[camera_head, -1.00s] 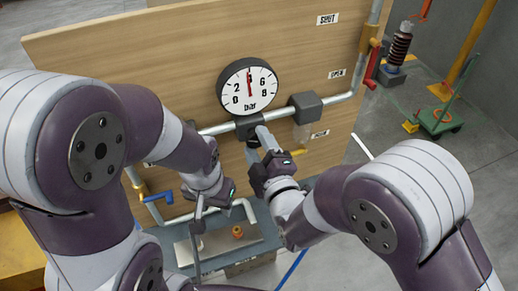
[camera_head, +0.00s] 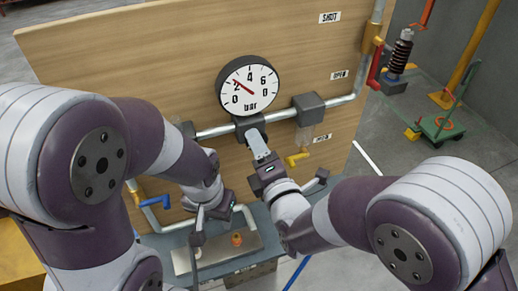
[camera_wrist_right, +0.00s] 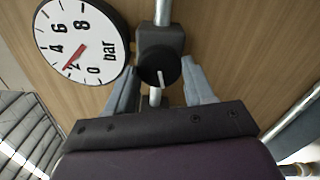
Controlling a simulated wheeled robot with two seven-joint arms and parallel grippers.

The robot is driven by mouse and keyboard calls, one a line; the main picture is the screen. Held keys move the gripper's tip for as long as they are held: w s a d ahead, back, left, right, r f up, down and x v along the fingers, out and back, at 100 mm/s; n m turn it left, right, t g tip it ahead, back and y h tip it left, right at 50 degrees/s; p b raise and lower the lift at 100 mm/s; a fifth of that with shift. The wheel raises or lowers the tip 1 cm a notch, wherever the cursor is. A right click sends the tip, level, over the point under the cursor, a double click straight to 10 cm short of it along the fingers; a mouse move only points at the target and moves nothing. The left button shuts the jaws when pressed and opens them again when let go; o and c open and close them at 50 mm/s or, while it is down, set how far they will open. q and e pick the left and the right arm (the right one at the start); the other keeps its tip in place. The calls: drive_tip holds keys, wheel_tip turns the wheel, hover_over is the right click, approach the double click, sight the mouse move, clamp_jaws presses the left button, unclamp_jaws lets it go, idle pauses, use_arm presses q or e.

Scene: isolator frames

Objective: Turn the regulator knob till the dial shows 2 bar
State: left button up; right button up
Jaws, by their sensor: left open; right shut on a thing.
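The round white bar dial (camera_head: 249,86) is on the wooden panel, and its red needle points up-left at about the 2 mark. The dial also shows in the right wrist view (camera_wrist_right: 100,28), its needle tip close to the 2. The black regulator knob (camera_wrist_right: 160,74), with a white line, sits on the grey valve body below the dial. My right gripper (camera_head: 258,143) is shut on the knob, one finger on each side; the fingers partly hide it in the head view. My left gripper (camera_head: 208,224) is open and empty, low at the left, away from the knob.
A horizontal pipe (camera_head: 282,115) runs below the dial, with a second grey block (camera_head: 308,103) and a yellow handle (camera_head: 297,158) to the right. A blue handle (camera_head: 156,201) is at the left. A metal plate with an orange part (camera_head: 237,239) lies on the shelf below.

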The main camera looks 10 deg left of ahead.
drive_tip(key=shift+f+n, duration=0.1)
drive_tip(key=shift+n, duration=0.2)
drive_tip(key=o, duration=1)
drive_tip(key=shift+s, duration=0.1)
drive_tip(key=b+v, duration=0.2)
drive_tip(key=v, duration=1)
drive_tip(key=shift+s+d, duration=0.15)
drive_tip(key=shift+s, duration=0.1)
